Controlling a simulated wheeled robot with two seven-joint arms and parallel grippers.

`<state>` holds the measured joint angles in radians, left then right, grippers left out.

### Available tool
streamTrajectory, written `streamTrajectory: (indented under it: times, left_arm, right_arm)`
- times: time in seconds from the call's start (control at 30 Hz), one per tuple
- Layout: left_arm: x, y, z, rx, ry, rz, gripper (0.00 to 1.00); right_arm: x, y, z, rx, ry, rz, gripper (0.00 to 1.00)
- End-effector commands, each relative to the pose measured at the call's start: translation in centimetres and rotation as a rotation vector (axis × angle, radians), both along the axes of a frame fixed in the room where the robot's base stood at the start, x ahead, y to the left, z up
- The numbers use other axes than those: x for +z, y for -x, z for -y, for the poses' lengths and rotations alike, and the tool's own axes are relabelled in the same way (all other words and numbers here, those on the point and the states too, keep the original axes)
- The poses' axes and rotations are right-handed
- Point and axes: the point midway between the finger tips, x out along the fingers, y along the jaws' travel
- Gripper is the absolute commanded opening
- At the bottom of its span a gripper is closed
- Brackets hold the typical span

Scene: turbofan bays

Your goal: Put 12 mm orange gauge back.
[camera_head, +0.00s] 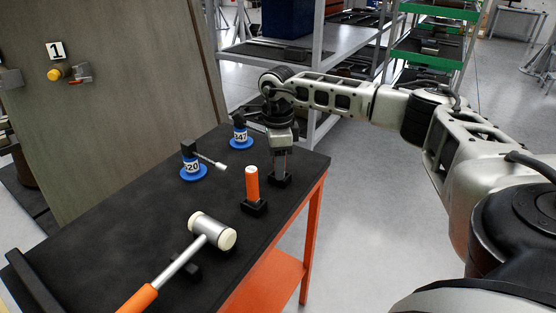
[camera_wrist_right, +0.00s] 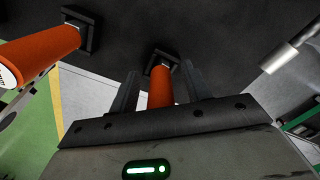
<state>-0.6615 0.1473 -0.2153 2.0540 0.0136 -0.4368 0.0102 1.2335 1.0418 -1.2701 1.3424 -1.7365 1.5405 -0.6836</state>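My right gripper (camera_head: 281,164) points down over a small black holder (camera_head: 280,181) near the far right edge of the black bench. In the right wrist view, an orange gauge (camera_wrist_right: 160,87) stands in that holder between my right fingers. A gap shows on each side of it, so the fingers look open around it. The fingers hide this gauge in the head view. A second orange gauge (camera_head: 252,183) with a pale top stands upright in its own black holder (camera_head: 254,207); it also shows in the right wrist view (camera_wrist_right: 40,52). No size marking is readable. My left gripper is out of view.
A mallet (camera_head: 205,234) with an orange handle lies on the bench (camera_head: 130,215) in front. Two blue-based labelled tools (camera_head: 192,171) (camera_head: 240,137) stand at the back left. A grey panel rises behind them; a metal shelf (camera_head: 355,42) stands beyond.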

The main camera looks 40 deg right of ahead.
Motion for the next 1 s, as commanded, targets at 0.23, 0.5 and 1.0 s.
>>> streamTrajectory:
  times: [0.23, 0.5, 1.0]
  left_arm:
    - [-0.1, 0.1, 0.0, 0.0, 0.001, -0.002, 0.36]
    - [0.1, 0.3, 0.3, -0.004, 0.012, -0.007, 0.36]
    - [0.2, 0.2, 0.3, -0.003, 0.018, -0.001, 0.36]
  right_arm:
    - [0.0, 0.0, 0.0, 0.0, 0.001, -0.001, 0.48]
    - [3.7, -0.1, 0.0, 0.0, 0.0, 0.006, 0.48]
    - [14.6, -0.1, 0.0, 0.0, -0.001, 0.003, 0.48]
